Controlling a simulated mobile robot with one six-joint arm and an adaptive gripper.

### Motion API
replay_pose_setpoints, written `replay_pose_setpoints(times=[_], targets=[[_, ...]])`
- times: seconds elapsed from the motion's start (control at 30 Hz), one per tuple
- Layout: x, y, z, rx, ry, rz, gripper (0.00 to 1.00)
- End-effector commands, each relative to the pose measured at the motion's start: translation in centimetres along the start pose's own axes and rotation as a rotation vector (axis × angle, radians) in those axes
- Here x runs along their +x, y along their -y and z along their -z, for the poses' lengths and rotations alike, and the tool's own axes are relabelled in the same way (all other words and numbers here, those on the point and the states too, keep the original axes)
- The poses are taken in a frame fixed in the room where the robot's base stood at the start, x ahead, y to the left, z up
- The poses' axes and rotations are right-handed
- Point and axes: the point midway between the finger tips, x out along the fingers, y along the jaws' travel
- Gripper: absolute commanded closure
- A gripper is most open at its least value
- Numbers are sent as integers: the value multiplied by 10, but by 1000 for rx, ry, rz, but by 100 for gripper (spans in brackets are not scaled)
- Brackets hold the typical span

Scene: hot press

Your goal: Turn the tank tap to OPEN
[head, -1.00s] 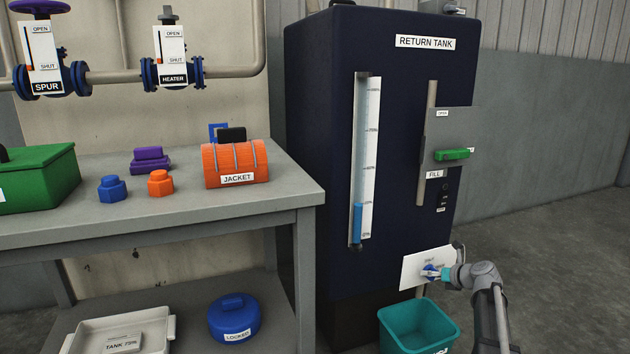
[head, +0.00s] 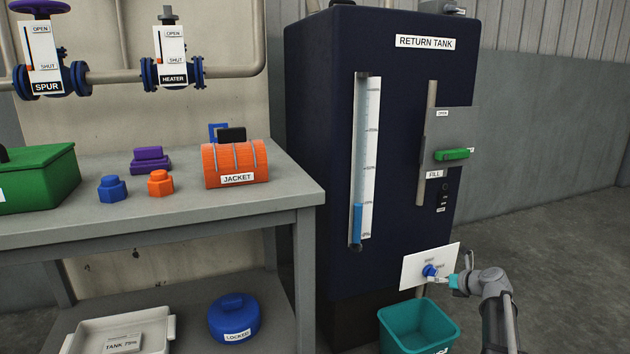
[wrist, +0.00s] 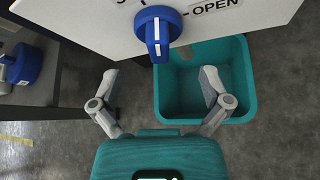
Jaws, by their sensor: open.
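The tank tap is a blue knob (head: 430,271) on a white plate (head: 412,272) low on the front of the dark return tank (head: 330,150). In the wrist view the blue knob (wrist: 157,32) has a white line on it that points down in the picture, and the word OPEN shows on the plate to its right. My gripper (head: 452,281) is just right of the knob in the head view. In the wrist view my gripper (wrist: 158,85) is open and empty, its fingers spread wide below the knob and apart from it.
A teal bin (head: 415,330) stands on the floor below the tap; it also shows under the plate in the wrist view (wrist: 240,75). A grey workbench (head: 305,195) stands left of the tank. The floor to the right is clear.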

Motion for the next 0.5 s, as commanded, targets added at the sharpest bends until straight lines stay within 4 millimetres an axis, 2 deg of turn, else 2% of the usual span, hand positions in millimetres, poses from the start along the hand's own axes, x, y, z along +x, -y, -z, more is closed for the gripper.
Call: replay_pose_setpoints(times=[0.3,0.5], targets=[[-20,0,12,0,0,1,3],[-24,0,15,-1,0,0,3]])
